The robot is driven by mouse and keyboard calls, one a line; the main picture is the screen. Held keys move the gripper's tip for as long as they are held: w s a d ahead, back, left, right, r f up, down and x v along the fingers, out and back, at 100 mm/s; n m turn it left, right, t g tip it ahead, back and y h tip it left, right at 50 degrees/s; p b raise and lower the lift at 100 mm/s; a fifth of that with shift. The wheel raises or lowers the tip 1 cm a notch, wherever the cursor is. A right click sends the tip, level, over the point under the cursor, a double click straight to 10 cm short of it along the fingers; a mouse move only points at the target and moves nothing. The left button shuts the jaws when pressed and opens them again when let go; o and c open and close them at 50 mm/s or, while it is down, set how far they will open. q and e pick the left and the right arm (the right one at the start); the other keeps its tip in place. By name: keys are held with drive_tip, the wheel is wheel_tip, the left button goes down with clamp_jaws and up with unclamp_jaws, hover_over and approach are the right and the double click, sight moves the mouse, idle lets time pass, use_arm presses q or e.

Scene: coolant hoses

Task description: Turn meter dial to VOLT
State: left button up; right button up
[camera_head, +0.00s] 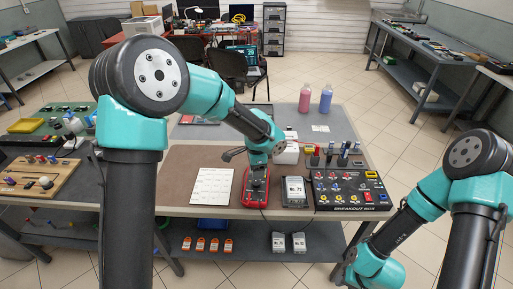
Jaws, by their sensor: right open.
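The red multimeter (257,213) lies on the brown mat near the front of the table. Its upper part and dial are mostly hidden by my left gripper (257,180), which points down at it from above. The fingers are too small and dark to tell whether they are open or touching the dial. My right gripper (346,276) hangs low at the front right, below the table top and away from the meter. It is open and holds nothing that I can see.
A white sheet (212,187) lies left of the meter, and a grey device (295,191) right of it. A black breakout box (350,189) with knobs stands further right. Pink (306,98) and blue (326,99) bottles stand behind. Orange items (200,244) sit on the lower shelf.

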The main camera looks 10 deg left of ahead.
use_arm(q)
wheel_tip(320, 180, up, 10)
drive_tip(key=shift+s+f, duration=0.2)
drive_tip(key=shift+f, duration=0.05)
idle(0.4)
